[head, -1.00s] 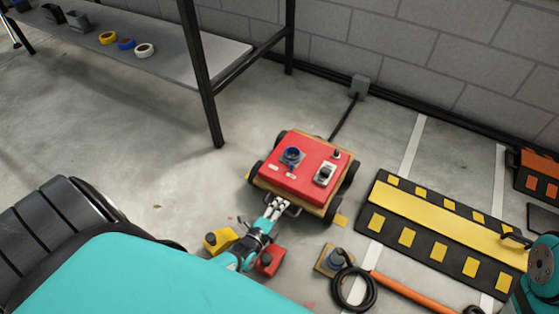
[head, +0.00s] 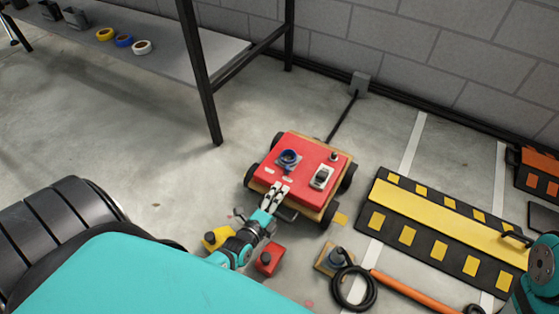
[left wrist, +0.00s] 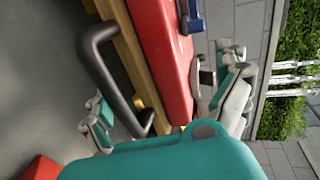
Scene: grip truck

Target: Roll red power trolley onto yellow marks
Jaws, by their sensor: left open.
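The red power trolley (head: 312,158) stands on the floor on black wheels, with a wooden base, a blue round socket and a switch on top. A yellow mark (head: 341,219) shows on the floor by its near right corner. My left gripper (head: 277,194) is at the trolley's near side, over its edge by the black handle. In the left wrist view, the open fingers (left wrist: 168,108) are spread around the near edge, with the black handle (left wrist: 100,75) and the red body (left wrist: 165,60) showing between and beyond them. Contact cannot be told. My right gripper is not in view.
A yellow block (head: 217,238) and a red block (head: 270,259) lie near my left arm. A black and yellow ramp (head: 440,218) lies right. A hose with an orange pole (head: 410,292) lies in front. A shelf (head: 195,65) stands behind left.

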